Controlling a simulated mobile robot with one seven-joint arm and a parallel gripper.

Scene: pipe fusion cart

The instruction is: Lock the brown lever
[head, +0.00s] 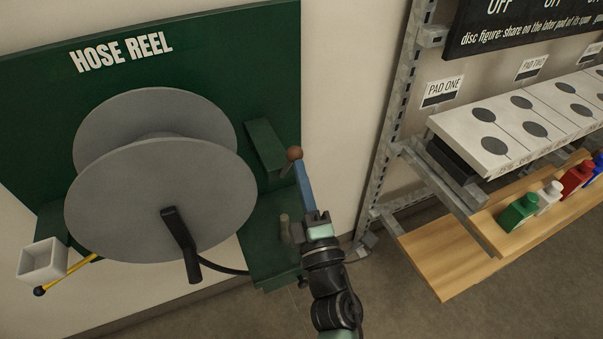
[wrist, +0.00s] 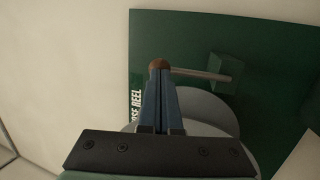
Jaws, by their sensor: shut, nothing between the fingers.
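The brown lever has a round brown knob (head: 295,153) on a thin grey rod, at the right edge of the green hose reel panel. In the wrist view the knob (wrist: 158,64) shows just beyond my fingertips, and its rod (wrist: 200,74) runs right to a green block (wrist: 222,75). My gripper (head: 299,168) has blue fingers, shut with nothing between them. The fingertips (wrist: 159,72) are at the knob and partly hide it. I cannot tell whether they touch it.
A large grey reel (head: 150,200) with a black crank (head: 181,245) stands left of my arm. A yellow lever (head: 70,275) and white box (head: 42,260) are at lower left. A shelf rack (head: 390,130) with a white pad board (head: 470,140) and bottles (head: 518,210) stands right.

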